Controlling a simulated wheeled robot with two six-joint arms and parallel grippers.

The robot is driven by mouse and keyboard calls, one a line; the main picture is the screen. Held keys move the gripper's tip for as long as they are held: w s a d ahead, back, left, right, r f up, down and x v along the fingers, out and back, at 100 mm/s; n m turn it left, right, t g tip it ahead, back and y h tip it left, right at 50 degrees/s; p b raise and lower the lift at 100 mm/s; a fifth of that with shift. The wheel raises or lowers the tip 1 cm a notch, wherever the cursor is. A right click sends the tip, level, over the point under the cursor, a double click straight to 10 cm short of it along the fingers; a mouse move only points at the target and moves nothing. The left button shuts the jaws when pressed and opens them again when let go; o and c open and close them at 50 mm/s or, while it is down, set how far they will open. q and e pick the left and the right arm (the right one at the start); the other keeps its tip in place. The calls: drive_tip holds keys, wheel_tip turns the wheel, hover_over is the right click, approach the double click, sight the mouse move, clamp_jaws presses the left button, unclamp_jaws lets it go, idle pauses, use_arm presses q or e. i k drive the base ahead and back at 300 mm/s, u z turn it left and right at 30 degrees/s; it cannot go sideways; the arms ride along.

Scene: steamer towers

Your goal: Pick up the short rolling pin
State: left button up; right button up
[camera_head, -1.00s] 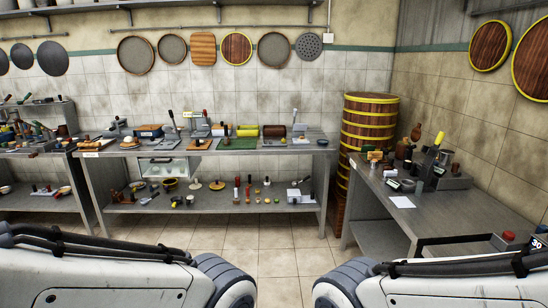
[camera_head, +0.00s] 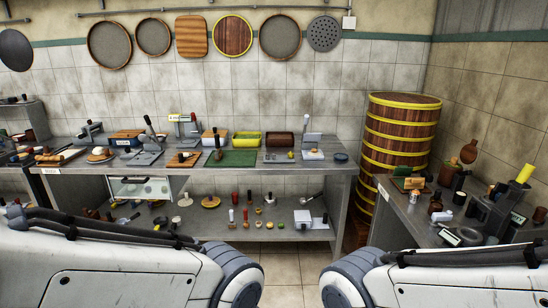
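I cannot make out a short rolling pin with certainty. A small roller-like shape with a dark reddish end (camera_head: 47,158) lies beside a pale board at the left end of the steel table (camera_head: 345,170), too small to identify. Dark-handled and red-handled tools stand on the table's lower shelf (camera_head: 290,236). Neither gripper is in view; only my two white arms show along the bottom edge, with a gap between them.
A yellow-banded wooden steamer tower (camera_head: 398,150) stands right of the table. A cluttered side counter (camera_head: 395,208) is at the right. Pans and boards hang on the tiled wall. Tiled floor (camera_head: 283,275) shows between my arms.

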sight(218, 153)
drive_tip(key=i, duration=3.7)
drive_tip(key=u, duration=2.4)
